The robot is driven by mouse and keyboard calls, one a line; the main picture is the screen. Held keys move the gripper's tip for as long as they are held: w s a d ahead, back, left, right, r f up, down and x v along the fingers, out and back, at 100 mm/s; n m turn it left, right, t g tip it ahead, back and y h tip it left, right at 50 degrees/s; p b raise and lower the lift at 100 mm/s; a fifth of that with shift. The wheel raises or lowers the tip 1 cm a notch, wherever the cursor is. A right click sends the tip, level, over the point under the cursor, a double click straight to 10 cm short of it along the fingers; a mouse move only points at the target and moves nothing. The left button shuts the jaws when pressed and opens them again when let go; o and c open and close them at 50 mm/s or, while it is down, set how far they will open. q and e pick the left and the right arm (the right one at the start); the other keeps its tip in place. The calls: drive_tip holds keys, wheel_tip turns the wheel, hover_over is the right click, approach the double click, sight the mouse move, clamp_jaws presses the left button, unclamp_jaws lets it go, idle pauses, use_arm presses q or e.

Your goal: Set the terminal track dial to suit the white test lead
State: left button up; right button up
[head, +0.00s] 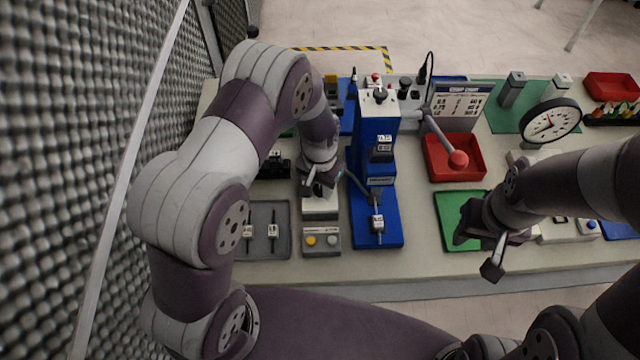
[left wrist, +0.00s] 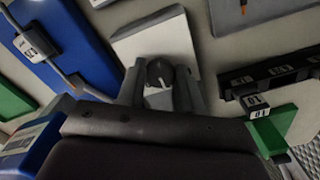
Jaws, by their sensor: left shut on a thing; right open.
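My left gripper (head: 318,186) is lowered over a white box (head: 320,208) left of the blue press (head: 375,150). In the left wrist view its fingers (left wrist: 160,92) are shut on a dark round dial (left wrist: 158,70) with a white pointer mark, on the white box (left wrist: 180,42). The gripper hides the dial in the head view. A lead with a white tag (head: 377,224) lies at the press base; the tag also shows in the left wrist view (left wrist: 32,48). I cannot read its text. My right gripper (head: 480,252) is open and empty near a green mat.
A black rail with numbered tags (left wrist: 275,72) lies beside the white box. A printed chart (head: 460,103), red tray (head: 440,175) and round gauge (head: 549,123) are right of the press.

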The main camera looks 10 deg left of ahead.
sight(319, 189)
use_arm(q)
drive_tip(key=shift+w+r, duration=0.1)
drive_tip(key=o, duration=1)
drive_tip(key=shift+o, duration=0.2)
wheel_tip(319, 189, up, 13)
drive_tip(key=b, duration=0.2)
drive_tip(key=shift+s, duration=0.2)
